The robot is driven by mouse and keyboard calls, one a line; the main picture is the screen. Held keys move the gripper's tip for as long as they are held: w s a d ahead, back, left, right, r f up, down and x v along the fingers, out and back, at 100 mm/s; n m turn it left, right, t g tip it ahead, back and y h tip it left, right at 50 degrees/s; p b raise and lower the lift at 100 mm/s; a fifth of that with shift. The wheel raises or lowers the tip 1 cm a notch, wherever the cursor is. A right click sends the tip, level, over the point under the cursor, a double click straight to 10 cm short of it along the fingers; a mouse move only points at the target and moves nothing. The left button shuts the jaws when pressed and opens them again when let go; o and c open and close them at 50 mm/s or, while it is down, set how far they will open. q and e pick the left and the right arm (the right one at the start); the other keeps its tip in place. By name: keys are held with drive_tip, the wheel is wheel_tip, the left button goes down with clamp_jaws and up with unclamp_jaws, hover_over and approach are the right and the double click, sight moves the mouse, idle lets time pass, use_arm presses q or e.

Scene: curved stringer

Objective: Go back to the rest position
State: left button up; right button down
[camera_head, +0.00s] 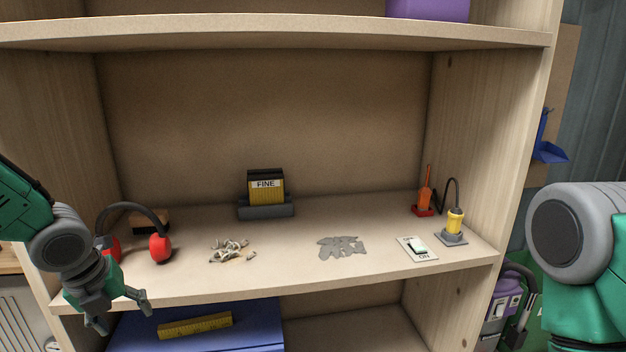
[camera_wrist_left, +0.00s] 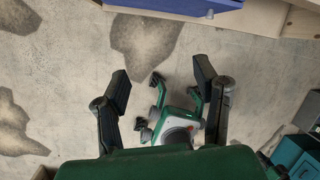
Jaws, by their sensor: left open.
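My left gripper (camera_head: 122,311) is at the lower left in the head view, in front of the shelf's front edge and the red-cupped ear defenders. Its fingers are apart with nothing between them. In the left wrist view the two dark fingers of the left gripper (camera_wrist_left: 160,88) are spread, with bare floor and part of my own green and grey body below. My right arm shows at the right edge of the head view, outside the shelf. Its gripper is out of the picture.
The wooden shelf (camera_head: 290,284) holds ear defenders (camera_head: 160,248), a "FINE" box (camera_head: 266,188), small loose pieces (camera_head: 231,250), grey flat pieces (camera_head: 342,247), a switch (camera_head: 418,248) and a yellow-handled tool (camera_head: 455,222). A blue box (camera_head: 255,327) with a yellow level (camera_head: 195,325) sits below.

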use_arm(q)
drive_tip(key=s+d+f+n+g+h, duration=0.1)
drive_tip(key=s+d+f+n, duration=0.3)
drive_tip(key=s+f+n, duration=0.4)
drive_tip(key=s+d+f+n+g+h, duration=0.1)
drive_tip(key=s+d+f+n, duration=0.4)
drive_tip(key=s+f+n, duration=0.3)
drive_tip(key=s+f+n+y, duration=0.1)
drive_tip(key=s+f+n, duration=0.3)
drive_tip(key=s+n, duration=0.2)
drive_tip(key=s+a+f+n+y, duration=0.1)
drive_tip(key=s+f+n, duration=0.2)
drive_tip(key=s+n, duration=0.3)
drive_tip(key=shift+f+n+g, duration=0.3)
drive_tip(key=shift+f+g, duration=0.05)
drive_tip(key=shift+g, duration=0.05)
drive_tip(key=shift+w+a, duration=0.1)
drive_tip(key=shift+a, duration=0.05)
